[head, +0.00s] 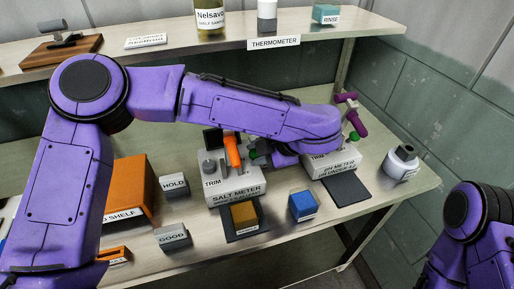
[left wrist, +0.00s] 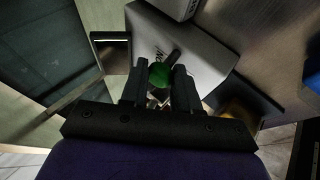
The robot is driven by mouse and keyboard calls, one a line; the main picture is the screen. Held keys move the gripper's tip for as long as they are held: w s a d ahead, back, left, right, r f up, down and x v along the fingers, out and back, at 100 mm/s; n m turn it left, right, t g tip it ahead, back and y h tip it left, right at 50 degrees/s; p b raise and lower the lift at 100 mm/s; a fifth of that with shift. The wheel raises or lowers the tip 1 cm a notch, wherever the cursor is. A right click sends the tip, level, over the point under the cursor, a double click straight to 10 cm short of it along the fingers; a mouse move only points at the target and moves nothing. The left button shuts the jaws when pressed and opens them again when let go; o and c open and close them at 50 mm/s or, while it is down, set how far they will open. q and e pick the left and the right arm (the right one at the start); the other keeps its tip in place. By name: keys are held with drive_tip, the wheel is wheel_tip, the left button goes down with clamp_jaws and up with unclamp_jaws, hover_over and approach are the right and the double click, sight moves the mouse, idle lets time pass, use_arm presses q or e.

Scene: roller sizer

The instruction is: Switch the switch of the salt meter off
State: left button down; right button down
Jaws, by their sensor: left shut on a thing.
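The salt meter (head: 236,191) is a pale grey labelled box in the middle of the bench. On it stand an orange lever (head: 233,151), a grey trim knob (head: 208,164) and a switch with a green ball tip (head: 253,154). My left gripper reaches across from above and right of the meter. In the left wrist view its fingers (left wrist: 160,88) are shut around the green ball (left wrist: 158,74), whose dark stem runs to the pale box (left wrist: 190,47). My own arm hides part of the meter's right side. My right gripper is out of view.
The pH meter (head: 332,164), with a purple lever (head: 349,109) and another green-tipped switch (head: 353,136), stands close on the right. A blue block (head: 303,205), a HOLD block (head: 174,185) and a GOOD block (head: 174,237) lie nearby. A shelf (head: 370,24) runs above.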

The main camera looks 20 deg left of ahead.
use_arm(q)
drive_tip(key=shift+s+d+f+n+t+y, duration=0.2)
drive_tip(key=shift+s+d+t+y, duration=0.1)
drive_tip(key=shift+t+y, duration=0.4)
drive_tip(key=shift+s+d+f+n+t+y, duration=0.15)
drive_tip(key=shift+s+n+t+y, duration=0.1)
drive_tip(key=shift+t+y, duration=0.4)
drive_tip(key=c, duration=0.9)
unclamp_jaws()
drive_tip(key=shift+o, duration=0.2)
